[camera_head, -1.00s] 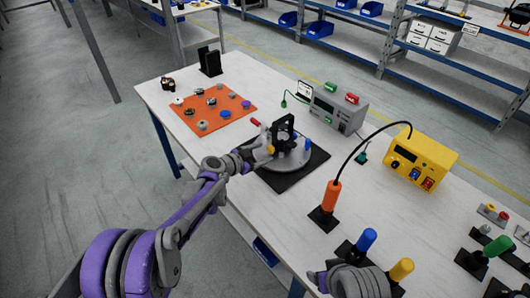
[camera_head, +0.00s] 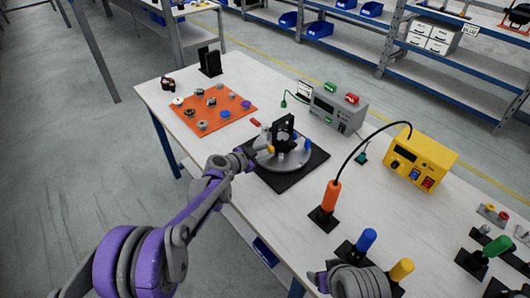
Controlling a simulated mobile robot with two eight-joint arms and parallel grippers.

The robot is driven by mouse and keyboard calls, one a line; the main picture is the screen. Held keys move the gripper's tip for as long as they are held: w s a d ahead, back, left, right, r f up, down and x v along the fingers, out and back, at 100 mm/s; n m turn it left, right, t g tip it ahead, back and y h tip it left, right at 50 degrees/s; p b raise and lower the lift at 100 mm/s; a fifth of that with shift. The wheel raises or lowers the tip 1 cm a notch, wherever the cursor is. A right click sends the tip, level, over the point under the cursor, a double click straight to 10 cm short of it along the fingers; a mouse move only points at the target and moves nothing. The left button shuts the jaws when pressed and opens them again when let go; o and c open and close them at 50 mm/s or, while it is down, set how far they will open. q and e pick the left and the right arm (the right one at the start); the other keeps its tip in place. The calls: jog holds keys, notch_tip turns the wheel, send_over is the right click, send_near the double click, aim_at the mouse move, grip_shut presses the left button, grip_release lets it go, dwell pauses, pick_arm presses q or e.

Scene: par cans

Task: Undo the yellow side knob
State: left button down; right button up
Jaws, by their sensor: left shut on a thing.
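A grey round fixture (camera_head: 295,160) with a black upright bracket (camera_head: 284,133) stands on a black square mat (camera_head: 313,165). The yellow side knob (camera_head: 271,149) shows on the side of the fixture facing my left arm. My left gripper (camera_head: 260,151) reaches it from the left and is shut on it. The fingers are small in the picture and partly hide the knob. My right gripper (camera_head: 352,282) shows only in part at the bottom edge, and its fingers cannot be made out.
An orange mat (camera_head: 232,120) with several small knobs lies to the left. A grey power unit (camera_head: 338,108) and a yellow box (camera_head: 420,160) stand behind and right. An orange-handled tool (camera_head: 331,196) and blue and yellow handles stand closer. The table's front edge runs beneath my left arm.

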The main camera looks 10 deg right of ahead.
dwell(0.3)
pick_arm(q)
jog(key=shift+w+a+n+g+h, duration=0.1)
jog(key=shift+n+g+h, duration=0.3)
jog(key=shift+n+g, duration=0.55)
jog(key=shift+n+g+h+b, duration=0.3)
jog(key=shift+n+g+h, duration=0.2)
jog(key=shift+n, duration=0.75)
jog(key=c, duration=0.5)
grip_release()
jog(key=shift+a, duration=0.1)
jog(key=v, duration=1)
jog(key=shift+a, duration=0.3)
